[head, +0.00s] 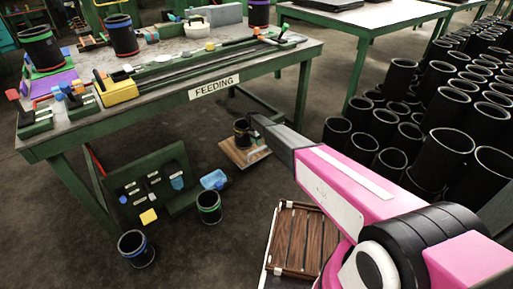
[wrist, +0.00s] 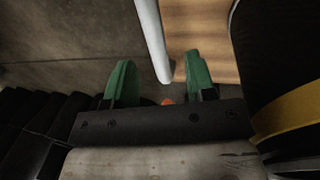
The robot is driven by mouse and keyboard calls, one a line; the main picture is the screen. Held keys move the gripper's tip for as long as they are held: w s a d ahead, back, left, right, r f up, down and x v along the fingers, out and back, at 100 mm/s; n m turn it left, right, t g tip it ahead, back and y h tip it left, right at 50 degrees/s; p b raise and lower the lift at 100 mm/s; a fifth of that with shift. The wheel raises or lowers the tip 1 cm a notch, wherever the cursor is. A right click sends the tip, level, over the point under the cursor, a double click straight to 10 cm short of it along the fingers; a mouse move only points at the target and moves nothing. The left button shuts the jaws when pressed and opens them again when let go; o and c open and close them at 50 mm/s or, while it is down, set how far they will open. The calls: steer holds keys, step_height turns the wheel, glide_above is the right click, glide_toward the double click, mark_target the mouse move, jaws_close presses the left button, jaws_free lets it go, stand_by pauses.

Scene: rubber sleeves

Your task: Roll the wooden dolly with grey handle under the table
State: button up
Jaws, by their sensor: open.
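The light wooden dolly (head: 232,157) stands on the floor near the front of the green table (head: 190,104), with a black sleeve (head: 242,133) on it. I cannot tell how much of it is under the tabletop. In the wrist view, its board (wrist: 208,28) and the sleeve with a yellow band (wrist: 290,115) are on the right. The grey handle (wrist: 152,38) runs down between the green fingers of my gripper (wrist: 162,78). The fingers are open, with gaps on both sides of the handle. In the head view my arm hides the fingers.
A slatted brown wooden piece with a pale bar (head: 298,240) lies in the foreground. Two sleeves (head: 209,207) (head: 136,249) and a blue bin (head: 214,179) stand on the floor beside a green board (head: 150,190). Many black sleeves (head: 440,150) crowd the right side.

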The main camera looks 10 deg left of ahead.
steer(key=r, duration=0.3)
steer(key=a+r, duration=0.1)
steer(key=r, duration=0.1)
steer(key=shift+w, duration=0.3)
steer(key=s+d+r+n, duration=0.1)
steer(key=s+d+r, duration=0.45)
steer(key=d, duration=0.55)
steer(key=s+d+r+n+y, duration=0.1)
steer(key=s+d+r+n, duration=0.1)
steer(key=s+d+r, duration=0.6)
steer(key=s+d+r+n, duration=0.15)
steer(key=s+d, duration=0.35)
steer(key=d, duration=0.8)
steer(key=s+d+r+n, duration=0.1)
steer(key=s+d+r, duration=0.3)
steer(key=s, duration=0.3)
steer(key=s+d+r+n+t, duration=0.1)
steer(key=s+d+r, duration=0.3)
steer(key=s+d, duration=0.3)
steer(key=s+d+r+n, duration=0.1)
steer(key=s+d+r, duration=0.3)
steer(key=s+d, duration=0.2)
steer(key=shift+s+d+r+y, duration=0.2)
steer(key=shift+s+y, duration=0.2)
steer(key=shift+s, duration=0.55)
steer(key=shift+o, duration=0.3)
